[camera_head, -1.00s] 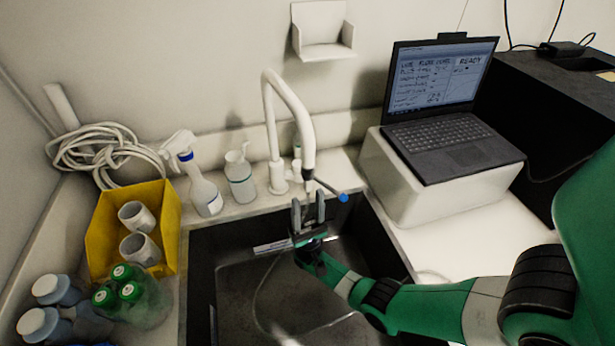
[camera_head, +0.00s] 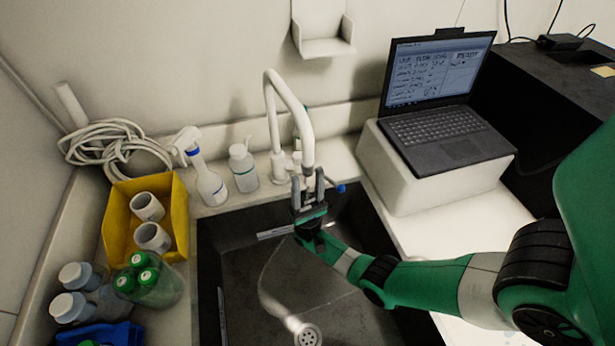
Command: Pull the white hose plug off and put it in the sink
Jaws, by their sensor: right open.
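The white faucet (camera_head: 291,98) arches over the dark sink (camera_head: 235,275), and its spout end points down. My right gripper (camera_head: 308,178) points up over the back of the sink, open, with one finger on each side of the spout end. A small pale piece (camera_head: 308,187) shows between the fingers below the spout; it may be the white hose plug, but it is too small and partly hidden to be sure. I cannot tell whether the fingers touch it. My left gripper is not in view.
A blue-tipped lever (camera_head: 341,188) sits just right of the gripper. A spray bottle (camera_head: 209,180) and a white bottle (camera_head: 243,168) stand left of the faucet. A laptop (camera_head: 445,135) rests on a white box (camera_head: 405,190) at right. The sink basin is clear around the drain (camera_head: 307,335).

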